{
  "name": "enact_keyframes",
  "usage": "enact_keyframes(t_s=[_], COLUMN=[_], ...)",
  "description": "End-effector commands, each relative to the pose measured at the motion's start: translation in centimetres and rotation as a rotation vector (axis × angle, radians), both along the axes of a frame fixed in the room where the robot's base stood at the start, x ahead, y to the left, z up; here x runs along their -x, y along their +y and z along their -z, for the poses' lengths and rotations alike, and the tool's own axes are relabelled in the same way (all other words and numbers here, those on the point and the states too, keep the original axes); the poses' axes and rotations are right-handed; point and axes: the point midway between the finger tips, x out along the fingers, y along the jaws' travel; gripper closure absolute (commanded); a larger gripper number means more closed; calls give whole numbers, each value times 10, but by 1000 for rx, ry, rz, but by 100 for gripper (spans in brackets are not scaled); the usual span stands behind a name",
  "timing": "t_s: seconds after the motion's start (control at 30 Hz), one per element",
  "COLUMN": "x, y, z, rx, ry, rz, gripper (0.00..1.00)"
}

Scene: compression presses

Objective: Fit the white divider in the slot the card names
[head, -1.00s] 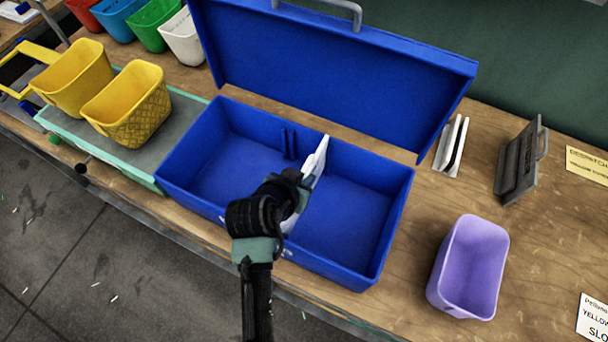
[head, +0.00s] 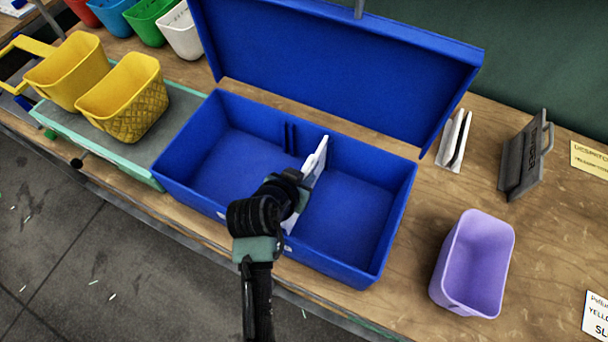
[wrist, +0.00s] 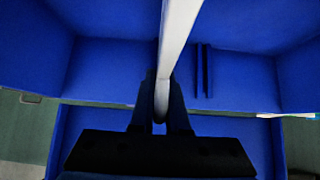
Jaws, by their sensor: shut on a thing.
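The white divider (head: 316,172) stands on edge across the inside of the open blue box (head: 390,228), near its middle. My gripper (head: 300,186) is shut on it. In the wrist view the divider (wrist: 178,30) runs up from between the fingers of my gripper (wrist: 160,112). A pair of slot ribs (head: 290,139) shows on the box's far wall, left of the divider and apart from it; the ribs also show in the wrist view (wrist: 204,70). Whether the divider sits in a slot is hidden. A card (head: 599,315) at the right edge is cut off, with "YELLOW" and part of another line readable.
The box's blue lid (head: 330,65) stands open behind. A purple bin (head: 473,262) stands right of the box. White dividers (head: 454,139) in a holder and a grey stamp-like block (head: 525,160) are at back right. Yellow bins (head: 125,97) stand on a scale-like platform at left.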

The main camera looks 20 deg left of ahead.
Motion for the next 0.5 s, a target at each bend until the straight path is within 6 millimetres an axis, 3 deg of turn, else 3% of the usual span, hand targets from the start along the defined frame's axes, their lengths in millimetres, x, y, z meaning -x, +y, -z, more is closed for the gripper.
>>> enact_keyframes(t_s=[0.4, 0.43, 0.5], x=[0, -1, 0], y=[0, 0, 0], z=[10, 10, 9], rx=[0, -1, -1], ry=[-2, -3, -2], rz=[0, -1, -1], gripper=[100, 83, 70])
